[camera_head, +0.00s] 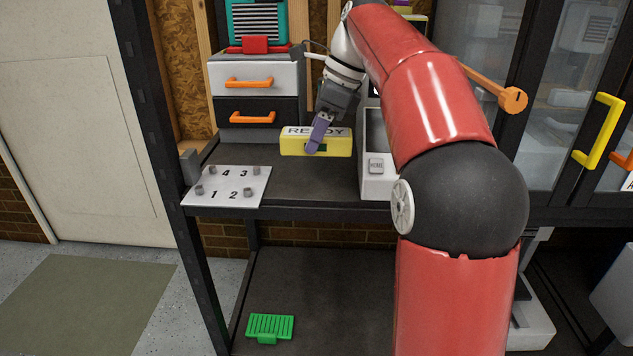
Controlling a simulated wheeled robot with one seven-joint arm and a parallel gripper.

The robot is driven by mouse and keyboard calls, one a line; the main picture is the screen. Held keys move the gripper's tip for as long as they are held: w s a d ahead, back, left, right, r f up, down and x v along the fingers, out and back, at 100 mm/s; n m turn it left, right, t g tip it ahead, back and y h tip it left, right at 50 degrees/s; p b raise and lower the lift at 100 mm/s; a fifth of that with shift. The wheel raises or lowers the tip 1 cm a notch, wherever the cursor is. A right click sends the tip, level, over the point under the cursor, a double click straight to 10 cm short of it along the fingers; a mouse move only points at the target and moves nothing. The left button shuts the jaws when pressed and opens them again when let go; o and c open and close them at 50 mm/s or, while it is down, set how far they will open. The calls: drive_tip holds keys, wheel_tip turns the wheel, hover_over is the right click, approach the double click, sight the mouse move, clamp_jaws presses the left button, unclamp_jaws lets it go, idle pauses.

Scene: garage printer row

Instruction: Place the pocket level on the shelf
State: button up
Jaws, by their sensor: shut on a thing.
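My gripper (324,120) hangs at the end of my arm over the back of the dark bench, in front of the drawer unit. It is shut on a small purple bar (315,136), which appears to be the pocket level. The bar points down and is tilted, in front of a yellow block marked READY (291,142). I cannot tell whether the bar touches the block. The upper dark shelf surface (300,182) is below the gripper. A lower dark shelf (330,295) shows under it. My arm hides the right part of both.
A white plate numbered 1 to 4 with grey pegs (227,185) lies at the upper shelf's left front. The drawer unit (254,80) stands behind. A grey-white machine (378,185) stands right of the gripper. A green slotted piece (270,327) lies on the lower shelf, otherwise mostly clear.

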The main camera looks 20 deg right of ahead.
wheel_tip(320, 180, down, 8)
drive_tip(key=shift+r+b, duration=0.25)
drive_tip(key=shift+b, duration=0.75)
drive_tip(key=shift+f, duration=0.1)
drive_tip(key=o, duration=1.2)
drive_tip(key=shift+c, duration=0.2)
